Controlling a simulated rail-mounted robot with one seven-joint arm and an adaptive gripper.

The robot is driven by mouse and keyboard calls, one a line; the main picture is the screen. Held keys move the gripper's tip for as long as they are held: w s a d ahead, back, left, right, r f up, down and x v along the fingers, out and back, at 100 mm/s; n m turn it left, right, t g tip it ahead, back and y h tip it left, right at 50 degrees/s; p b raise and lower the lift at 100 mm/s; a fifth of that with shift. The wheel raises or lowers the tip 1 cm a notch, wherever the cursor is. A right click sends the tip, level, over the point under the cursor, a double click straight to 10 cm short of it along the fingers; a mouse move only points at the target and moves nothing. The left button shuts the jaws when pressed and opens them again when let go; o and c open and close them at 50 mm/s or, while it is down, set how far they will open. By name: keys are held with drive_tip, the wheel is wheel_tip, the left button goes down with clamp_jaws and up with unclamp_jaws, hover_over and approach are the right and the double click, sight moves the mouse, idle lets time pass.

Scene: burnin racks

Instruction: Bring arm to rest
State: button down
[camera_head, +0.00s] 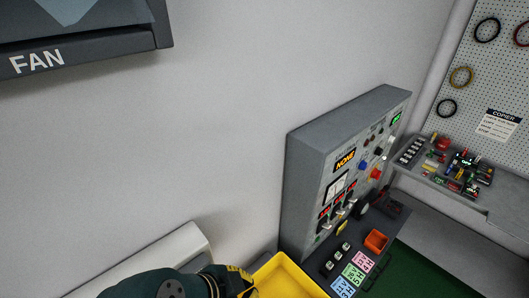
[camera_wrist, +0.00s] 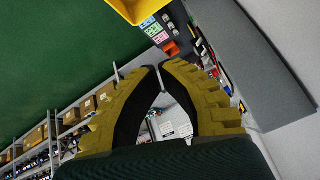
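My gripper (camera_wrist: 159,67) shows in the wrist view with two ridged yellow fingers and dark inner pads. The fingertips come together at the top, with an open, lens-shaped gap lower down between the pads. Nothing is held between them. In the head view, my dark arm end and a bit of yellow finger (camera_head: 240,279) show at the bottom edge, beside a yellow bin (camera_head: 285,277). Most of the arm is out of view.
A grey control panel (camera_head: 305,170) with switches and displays stands right of centre. A small orange box (camera_head: 376,241) and coloured cards (camera_head: 353,273) lie before it. A pegboard (camera_head: 490,80) hangs at right.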

drive_tip(key=w+d+r+n+t+y, duration=0.1)
drive_tip(key=w+d+r+t, duration=0.2)
drive_tip(key=d+r, duration=0.3)
drive_tip(key=w+d+r+n+t, duration=0.1)
drive_tip(key=w+d+r+t, duration=0.25)
drive_tip(key=d, duration=0.35)
drive_tip(key=s+a+r+n+t+y, duration=0.1)
drive_tip(key=s+r+n+t, duration=0.3)
drive_tip(key=r, duration=0.5)
drive_tip(key=s+a+r+n+t+y, duration=0.1)
drive_tip(key=s+r+n+t, duration=0.3)
drive_tip(key=r, duration=0.6)
drive_tip(key=n+t+y, duration=0.1)
drive_tip(key=n+t, duration=0.1)
drive_tip(key=t, duration=0.1)
drive_tip(key=shift+s+r+n+y, duration=0.3)
drive_tip(key=shift+s, duration=0.05)
